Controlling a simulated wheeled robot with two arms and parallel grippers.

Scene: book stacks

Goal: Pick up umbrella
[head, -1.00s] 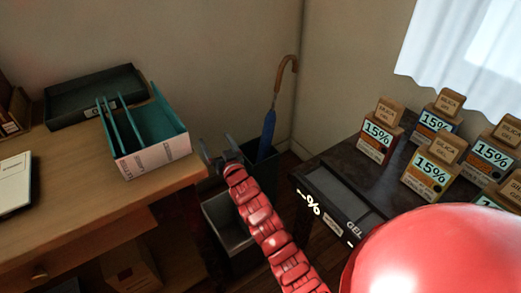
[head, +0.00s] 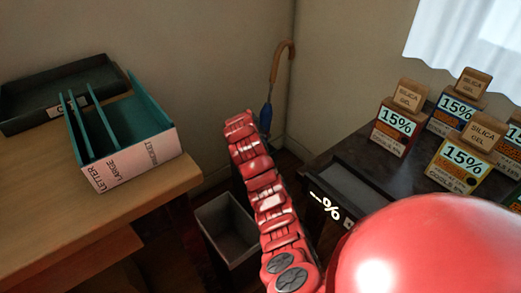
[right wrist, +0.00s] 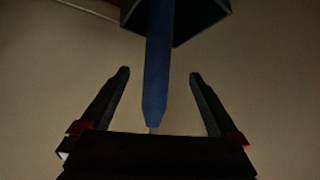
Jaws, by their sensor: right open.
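The umbrella stands upright in the corner, with a curved wooden handle (head: 277,62) and a rolled blue canopy (head: 266,117). My red right arm covers its lower part in the head view. In the right wrist view the blue canopy (right wrist: 158,60) runs from a dark holder (right wrist: 190,22) at the top down between the fingers of my right gripper (right wrist: 159,74). This gripper is open, with a gap visible on each side of the canopy. It is hidden in the head view. My left gripper is not in view.
A wooden desk (head: 120,215) with a teal file box (head: 135,160) and a dark tray (head: 25,112) is at left. A grey bin (head: 228,228) stands on the floor. A dark table (head: 345,150) with several silica gel boxes (head: 395,125) is at right.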

